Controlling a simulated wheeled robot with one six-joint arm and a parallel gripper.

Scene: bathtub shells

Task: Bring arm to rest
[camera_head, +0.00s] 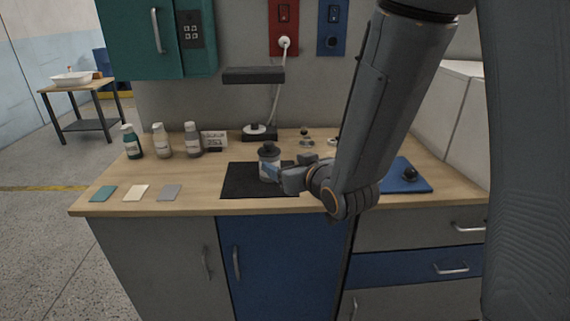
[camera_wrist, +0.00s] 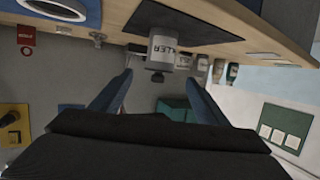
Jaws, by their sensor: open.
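My arm reaches down over the workbench from the upper right in the head view. My gripper (camera_head: 279,174) is low over the black mat (camera_head: 238,181), right beside a grey bottle with a dark cap (camera_head: 268,159). In the wrist view, the fingers of my gripper (camera_wrist: 160,77) are spread apart. The labelled bottle (camera_wrist: 163,54) stands upside down in that picture, in the gap between the fingertips, with space showing on both sides. The bottle stands upright on the mat. Its lower right part is hidden by my gripper in the head view.
Several bottles (camera_head: 163,142) stand at the back left of the wooden bench (camera_head: 225,206). Flat colour cards (camera_head: 136,193) lie at the front left. A lamp (camera_head: 254,75) rises behind the mat.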

